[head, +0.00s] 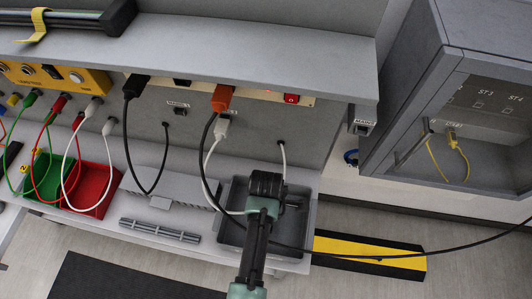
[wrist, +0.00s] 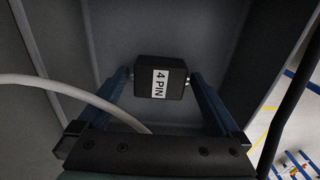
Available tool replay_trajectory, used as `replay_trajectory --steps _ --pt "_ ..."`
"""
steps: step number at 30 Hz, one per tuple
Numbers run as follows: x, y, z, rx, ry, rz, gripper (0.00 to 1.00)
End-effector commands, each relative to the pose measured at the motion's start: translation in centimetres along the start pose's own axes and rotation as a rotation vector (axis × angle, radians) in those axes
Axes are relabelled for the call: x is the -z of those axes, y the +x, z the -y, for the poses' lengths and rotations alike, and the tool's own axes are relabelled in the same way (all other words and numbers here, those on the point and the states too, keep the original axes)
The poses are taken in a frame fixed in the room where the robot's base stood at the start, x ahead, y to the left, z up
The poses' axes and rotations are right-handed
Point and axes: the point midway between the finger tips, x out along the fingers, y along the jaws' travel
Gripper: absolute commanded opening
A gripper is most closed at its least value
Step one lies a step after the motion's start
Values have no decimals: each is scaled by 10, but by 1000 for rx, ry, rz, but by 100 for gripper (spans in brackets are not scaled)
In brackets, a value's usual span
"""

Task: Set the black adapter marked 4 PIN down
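The black adapter (wrist: 160,77) with a white "4 PIN" label shows in the wrist view, between the blue fingers of my gripper (wrist: 162,76). The fingertips reach both its sides and appear closed on it. The label faces the camera, its text running sideways. Grey walls and floor of a tray surround it; I cannot tell whether its underside touches the floor. In the head view my gripper (head: 267,190) is over the grey tray (head: 228,236) at the right end of the bench, and the adapter is hidden behind it.
A white cable (wrist: 75,92) passes left of my gripper and a black cable (wrist: 295,90) right of it. Green (head: 45,175) and red (head: 95,195) bins stand left. A grey slotted bar (head: 160,230) lies beside the tray. A grey cabinet (head: 450,110) stands at the right.

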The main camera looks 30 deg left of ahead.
Motion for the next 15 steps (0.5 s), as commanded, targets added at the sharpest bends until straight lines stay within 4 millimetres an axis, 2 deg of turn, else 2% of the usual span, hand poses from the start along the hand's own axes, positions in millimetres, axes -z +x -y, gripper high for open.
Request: replay_trajectory --steps 4,8,15 --pt "0 -8 -1 -2 0 0 100" --pt "0 -27 -1 -4 1 0 100" --pt "0 -78 -2 -6 0 0 100"
